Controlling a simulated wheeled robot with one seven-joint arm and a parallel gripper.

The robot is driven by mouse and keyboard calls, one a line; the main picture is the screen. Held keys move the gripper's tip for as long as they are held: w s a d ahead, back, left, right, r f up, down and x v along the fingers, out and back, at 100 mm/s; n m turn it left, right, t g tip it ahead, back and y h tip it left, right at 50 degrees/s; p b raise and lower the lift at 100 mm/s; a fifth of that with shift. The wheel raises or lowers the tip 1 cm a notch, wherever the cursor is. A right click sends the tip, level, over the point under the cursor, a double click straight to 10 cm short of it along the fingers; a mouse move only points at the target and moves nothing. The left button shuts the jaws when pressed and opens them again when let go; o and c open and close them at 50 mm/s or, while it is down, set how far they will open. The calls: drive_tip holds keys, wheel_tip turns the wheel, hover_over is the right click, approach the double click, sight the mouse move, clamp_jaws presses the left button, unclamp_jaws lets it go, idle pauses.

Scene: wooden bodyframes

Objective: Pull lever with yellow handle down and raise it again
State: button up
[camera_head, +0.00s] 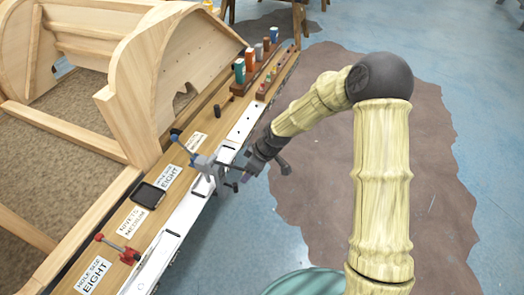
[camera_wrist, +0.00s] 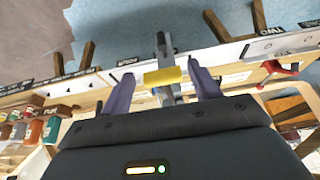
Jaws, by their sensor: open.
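The yellow handle (camera_wrist: 165,77) sits on a grey metal lever (camera_wrist: 163,47) in the wrist view. My gripper (camera_wrist: 159,72) is open, with one purple finger on each side of the handle and gaps showing between them. In the head view the grey lever mechanism (camera_head: 204,162) is mounted on the bench's front edge, and my gripper (camera_head: 243,168) is right at it. The yellow handle cannot be made out in the head view.
A wooden bench (camera_head: 206,125) carries labels, a black tray (camera_head: 147,195), a red-handled clamp (camera_head: 117,250) and several coloured cups at its far end. A large curved wooden frame (camera_head: 150,80) stands behind. Open floor lies to the right.

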drive_tip(key=v, duration=1.5)
drive_tip(key=s+d+m+t+h+p, duration=0.1)
drive_tip(key=s+d+m+h, duration=0.3)
drive_tip(key=s+d+m, duration=1)
drive_tip(key=s+d, duration=0.1)
drive_tip(key=d, duration=0.3)
drive_tip(key=shift+r, duration=0.25)
drive_tip(key=shift+d, duration=0.1)
drive_tip(key=shift+c, duration=0.4)
